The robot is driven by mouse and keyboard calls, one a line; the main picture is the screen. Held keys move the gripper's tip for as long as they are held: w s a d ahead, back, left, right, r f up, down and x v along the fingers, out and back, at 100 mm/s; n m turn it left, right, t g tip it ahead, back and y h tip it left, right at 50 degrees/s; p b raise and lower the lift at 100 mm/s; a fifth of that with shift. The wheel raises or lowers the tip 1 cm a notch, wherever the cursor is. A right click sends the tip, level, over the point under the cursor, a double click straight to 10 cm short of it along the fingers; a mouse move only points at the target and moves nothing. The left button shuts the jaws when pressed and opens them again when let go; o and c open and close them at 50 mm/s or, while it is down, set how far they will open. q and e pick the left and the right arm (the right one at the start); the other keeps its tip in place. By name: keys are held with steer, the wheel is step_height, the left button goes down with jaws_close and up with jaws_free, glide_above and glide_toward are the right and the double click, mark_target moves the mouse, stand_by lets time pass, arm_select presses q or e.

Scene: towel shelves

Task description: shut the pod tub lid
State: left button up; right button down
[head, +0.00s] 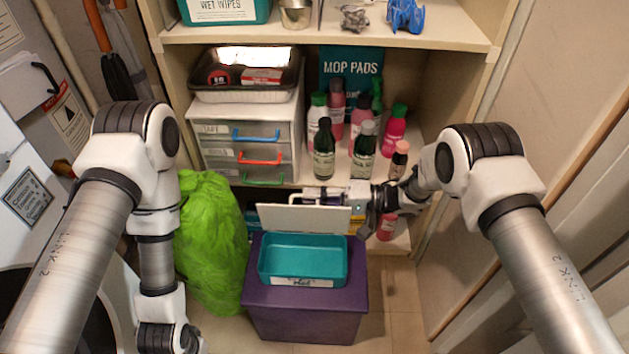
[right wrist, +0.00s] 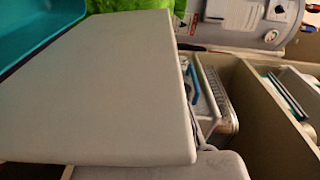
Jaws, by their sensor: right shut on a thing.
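The pod tub (head: 265,262) is an open teal tub with a white label, sitting on a purple box. Its pale grey lid (head: 300,219) stands raised, roughly upright, along the tub's back edge. My right gripper (head: 352,212) is at the lid's right end and is shut on it; its fingertips are partly hidden. In the right wrist view the lid (right wrist: 110,90) fills the left and middle, with the teal tub (right wrist: 30,22) at the upper left corner.
A green bag (head: 212,240) stands left of the purple box (head: 305,318). Behind are shelves with a drawer unit (head: 215,150) and several bottles (head: 363,145). Floor (head: 395,300) is clear right of the box.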

steer(key=shift+s+r+n+p, duration=0.1)
steer(key=shift+s+n+p, duration=0.5)
steer(key=shift+s+n, duration=0.2)
steer(key=c, duration=1.3)
jaws_free()
steer(key=shift+o, duration=0.2)
steer(key=d, duration=0.7)
steer(key=shift+d, duration=0.2)
